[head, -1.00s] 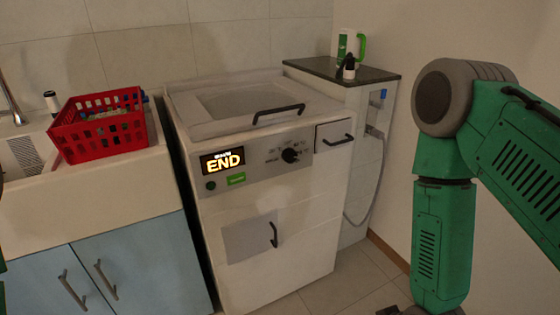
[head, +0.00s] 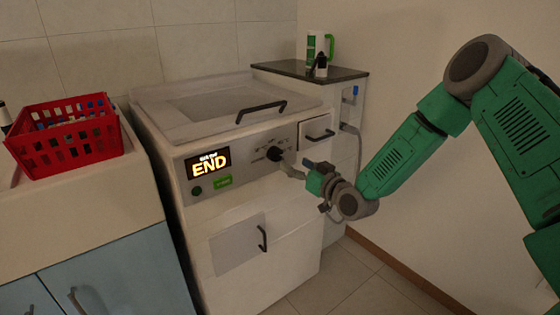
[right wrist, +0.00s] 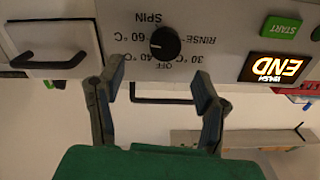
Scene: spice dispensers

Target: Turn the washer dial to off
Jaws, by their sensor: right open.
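The washer (head: 240,205) stands in the middle of the head view, with its dial (head: 275,153), a round black knob, on the front panel. The dial also shows in the right wrist view (right wrist: 165,43), upside down, ringed by labels such as OFF, SPIN, RINSE and temperatures. My right gripper (head: 288,164) is just in front of the dial. In the right wrist view my right gripper (right wrist: 155,83) is open and empty, its fingers spread below the dial and apart from it. My left gripper is not in view.
The washer display (head: 208,163) reads END, with a green START label (head: 222,182) below it. A black-handled drawer (head: 317,132) is right of the dial. A red basket (head: 70,155) sits on the left counter. A bottle and jug (head: 318,52) stand on the back-right shelf.

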